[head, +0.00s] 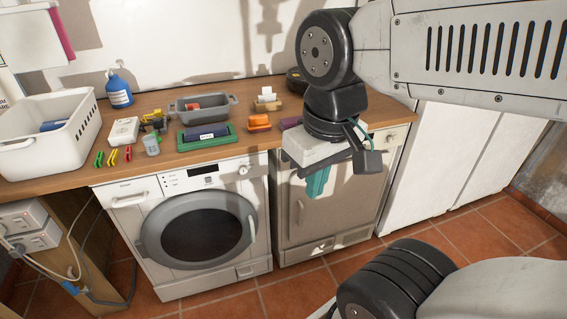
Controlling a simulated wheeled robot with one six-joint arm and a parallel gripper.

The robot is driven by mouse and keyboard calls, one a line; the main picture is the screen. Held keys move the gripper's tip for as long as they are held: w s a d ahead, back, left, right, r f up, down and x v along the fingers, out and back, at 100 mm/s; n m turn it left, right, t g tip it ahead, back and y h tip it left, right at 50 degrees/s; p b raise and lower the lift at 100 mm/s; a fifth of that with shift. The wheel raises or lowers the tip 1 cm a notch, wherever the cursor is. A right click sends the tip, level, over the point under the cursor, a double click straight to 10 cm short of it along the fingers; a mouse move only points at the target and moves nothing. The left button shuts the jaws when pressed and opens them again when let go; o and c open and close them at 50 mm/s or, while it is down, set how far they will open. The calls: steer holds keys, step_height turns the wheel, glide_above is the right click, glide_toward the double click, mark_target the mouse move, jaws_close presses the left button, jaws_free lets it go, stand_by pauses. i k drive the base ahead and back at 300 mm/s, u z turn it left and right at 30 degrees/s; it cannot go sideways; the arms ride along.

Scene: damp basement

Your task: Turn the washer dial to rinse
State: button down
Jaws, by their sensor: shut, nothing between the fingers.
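The white washer (180,280) stands under the left part of the wooden counter, with its round dark door shut. Its small pale dial (243,170) is on the front panel, right of the dark display. The dial's markings, including rinse, are too small to read. My gripper (316,186) points downward in front of the appliance right of the washer. Its teal fingers are together and empty. It is to the right of the dial and clearly apart from it.
The counter (330,105) holds a white basket (85,125), a blue bottle (119,90), a grey tray (225,104), a green tray (228,137) and several small items. A grey-beige appliance (345,205) stands right of the washer. The tiled floor (270,300) in front looks clear.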

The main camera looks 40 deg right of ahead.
mark_target(243, 170)
steer(key=z, duration=1.6)
steer(key=k, duration=0.8)
steer(key=u, duration=1.1)
steer(key=i, duration=0.5)
steer(key=z, duration=0.05)
